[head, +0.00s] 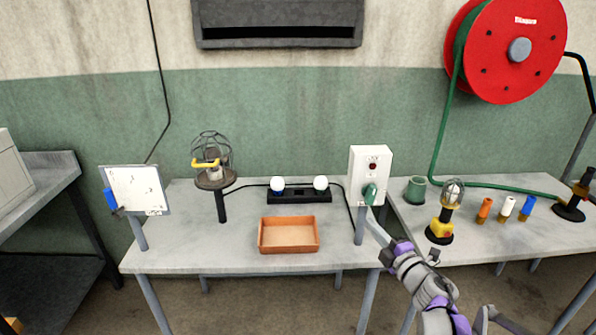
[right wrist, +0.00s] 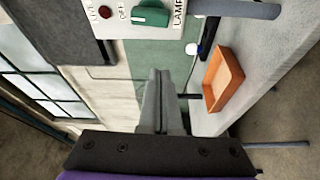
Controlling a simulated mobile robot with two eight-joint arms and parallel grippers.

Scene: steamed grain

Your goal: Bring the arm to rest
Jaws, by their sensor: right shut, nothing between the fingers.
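My right gripper (head: 372,224) reaches in from the lower right in the head view. Its fingertips are just below the green knob (head: 370,194) of the white switch box (head: 357,165). In the right wrist view its fingers (right wrist: 160,75) are together with nothing between them. In that view the green knob (right wrist: 150,14) lies beyond the fingertips with a visible gap. The box face (right wrist: 120,20) carries a red lamp and the words OFF and LAMP. The head view does not clearly show the distance from fingertips to box. My left gripper is not in view.
An orange tray (head: 289,251) sits on the left table (head: 180,255), near two white bulbs on a black base (head: 299,196). A caged lamp (head: 440,225), green cup (head: 415,190) and several coloured cylinders stand on the right table. A red hose reel (head: 490,75) hangs above.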

